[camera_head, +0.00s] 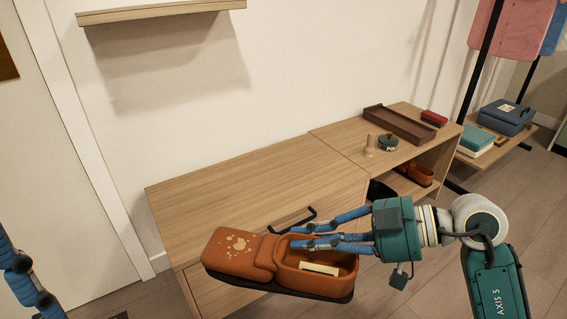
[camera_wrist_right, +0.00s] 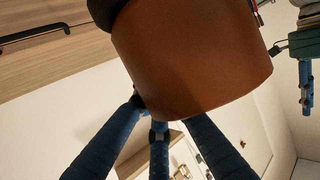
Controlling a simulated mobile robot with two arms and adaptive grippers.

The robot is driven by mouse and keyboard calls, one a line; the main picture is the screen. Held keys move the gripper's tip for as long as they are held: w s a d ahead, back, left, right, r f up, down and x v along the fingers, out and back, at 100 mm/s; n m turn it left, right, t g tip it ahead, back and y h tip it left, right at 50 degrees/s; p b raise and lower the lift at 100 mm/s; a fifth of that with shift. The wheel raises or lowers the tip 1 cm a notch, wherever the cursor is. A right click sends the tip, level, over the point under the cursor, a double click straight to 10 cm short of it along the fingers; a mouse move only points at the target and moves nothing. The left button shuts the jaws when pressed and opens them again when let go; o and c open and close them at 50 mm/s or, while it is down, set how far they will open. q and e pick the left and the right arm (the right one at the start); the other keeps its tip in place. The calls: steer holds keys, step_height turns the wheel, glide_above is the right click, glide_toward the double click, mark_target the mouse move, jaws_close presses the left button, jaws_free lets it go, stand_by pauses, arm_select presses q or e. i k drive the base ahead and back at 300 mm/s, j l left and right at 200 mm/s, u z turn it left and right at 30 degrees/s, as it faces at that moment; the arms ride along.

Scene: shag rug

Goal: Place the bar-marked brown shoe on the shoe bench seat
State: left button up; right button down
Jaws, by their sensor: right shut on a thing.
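My right gripper (camera_head: 303,236) is shut on a brown shoe (camera_head: 232,252), at the wall of its opening. The shoe has a pale paw print on its toe, a dark sole and a pale bar-shaped patch inside. It is in front of the bench's drawer front, toe to the left. In the right wrist view the brown shoe (camera_wrist_right: 195,60) fills the upper middle, by the blue fingers. The wooden shoe bench (camera_head: 250,185) has a bare seat at the left. My left gripper (camera_head: 25,280) shows only partly at the left edge; its opening is unclear.
The bench's right part holds a dark tray (camera_head: 400,125), a red item (camera_head: 434,117), a green round tin (camera_head: 388,143) and a wooden peg (camera_head: 369,148). Another brown shoe (camera_head: 418,173) is on the shelf below. A wall shelf (camera_head: 160,12) hangs above.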

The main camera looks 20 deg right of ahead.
mark_target(292, 172)
steer(key=i+l, duration=0.15)
steer(key=l, duration=0.25)
steer(key=i+l+u, duration=0.1)
steer(key=l, duration=0.3)
steer(key=i+l, duration=0.2)
steer(key=l, duration=0.2)
steer(key=i+l+u, duration=0.15)
steer(key=l, duration=0.25)
steer(key=i+l, duration=0.1)
steer(key=l, duration=0.3)
steer(key=i+l+u, duration=0.1)
steer(key=l, duration=0.3)
